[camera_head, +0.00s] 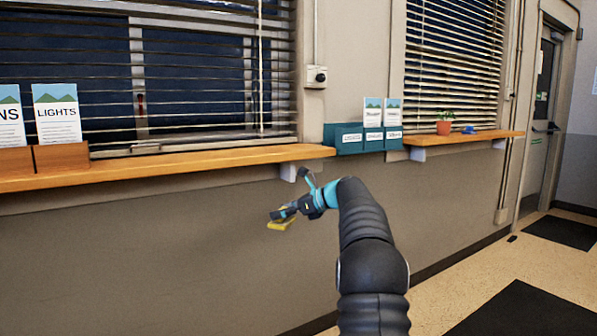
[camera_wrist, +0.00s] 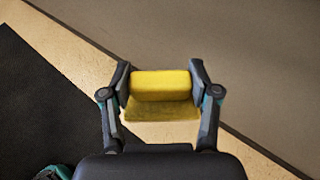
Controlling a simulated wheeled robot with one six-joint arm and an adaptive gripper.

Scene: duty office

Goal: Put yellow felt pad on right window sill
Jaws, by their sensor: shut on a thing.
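The yellow felt pad (camera_wrist: 160,86) is held between the two fingers of my gripper (camera_wrist: 160,82) in the wrist view. In the head view the pad (camera_head: 281,224) shows as a small yellow piece under my gripper (camera_head: 277,214), in front of the wall and below the left sill. The right window sill (camera_head: 465,138) is a wooden ledge under the right window, farther off and to the right of my gripper. It bears a potted plant (camera_head: 444,124) and a small blue object (camera_head: 469,130).
The left wooden sill (camera_head: 220,158) runs above my gripper and bears leaflet holders (camera_head: 61,156). A teal leaflet box (camera_head: 348,139) hangs between the sills. Dark mats (camera_head: 525,312) lie on the speckled floor. Free sill room shows right of the blue object.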

